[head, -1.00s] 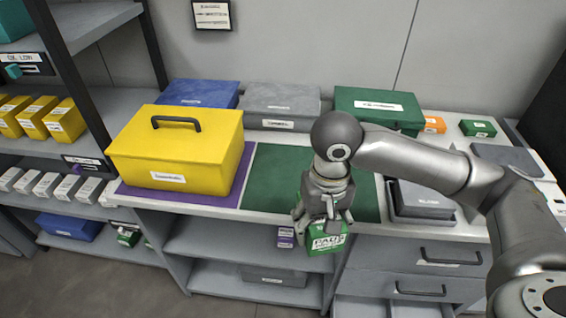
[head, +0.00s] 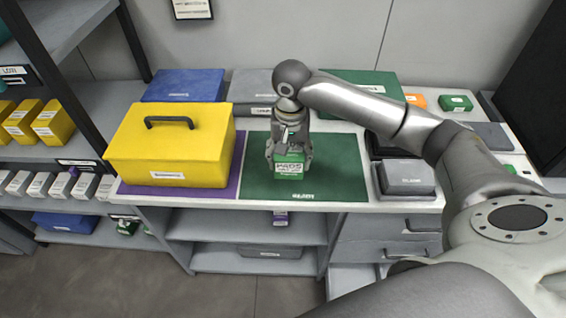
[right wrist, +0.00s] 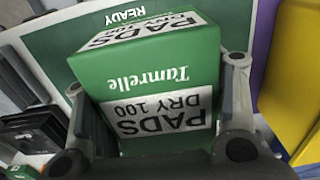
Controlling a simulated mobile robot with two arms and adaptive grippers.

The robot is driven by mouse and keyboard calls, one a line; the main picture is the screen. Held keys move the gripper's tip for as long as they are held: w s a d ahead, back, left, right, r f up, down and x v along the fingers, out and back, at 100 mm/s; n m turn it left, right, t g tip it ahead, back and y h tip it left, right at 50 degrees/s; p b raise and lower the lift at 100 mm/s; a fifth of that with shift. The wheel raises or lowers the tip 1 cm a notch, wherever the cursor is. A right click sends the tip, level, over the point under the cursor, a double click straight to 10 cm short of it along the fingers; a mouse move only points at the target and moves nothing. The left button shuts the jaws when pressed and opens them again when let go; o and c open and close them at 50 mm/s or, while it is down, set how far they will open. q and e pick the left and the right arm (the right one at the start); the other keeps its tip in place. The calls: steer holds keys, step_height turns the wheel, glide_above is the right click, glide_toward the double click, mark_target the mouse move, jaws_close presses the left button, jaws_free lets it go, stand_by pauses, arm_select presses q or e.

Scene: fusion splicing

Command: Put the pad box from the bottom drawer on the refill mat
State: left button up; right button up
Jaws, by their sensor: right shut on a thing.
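The pad box (head: 289,168) is green with a white label reading PADS. My right gripper (head: 289,154) is shut on it, one finger on each side. The box is upright over the middle of a green mat (head: 340,160); I cannot tell whether it touches. In the right wrist view, the box (right wrist: 160,82) fills the middle between the fingers, and the green mat (right wrist: 42,48) carries the word READY. A purple mat (head: 190,191) lies under a yellow case; its wording is hidden. The bottom drawer (head: 350,278) is pulled out, partly hidden by my arm. My left gripper is out of view.
The yellow case (head: 165,145) stands left of the green mat. Blue (head: 184,84), grey (head: 252,84) and green (head: 350,84) cases stand behind. A grey case (head: 406,178) stands to the right. The green mat is clear around the pad box.

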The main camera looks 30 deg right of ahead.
steer(key=w+f, duration=0.2)
steer(key=f, duration=0.1)
steer(key=w+f, duration=0.2)
steer(key=shift+w+d+f, duration=0.1)
steer(key=shift+d+f, duration=0.1)
steer(key=shift+f, duration=0.05)
steer(key=shift+f+p, duration=0.7)
steer(key=shift+f, duration=0.85)
steer(key=o, duration=1.1)
steer(key=shift+f, duration=0.1)
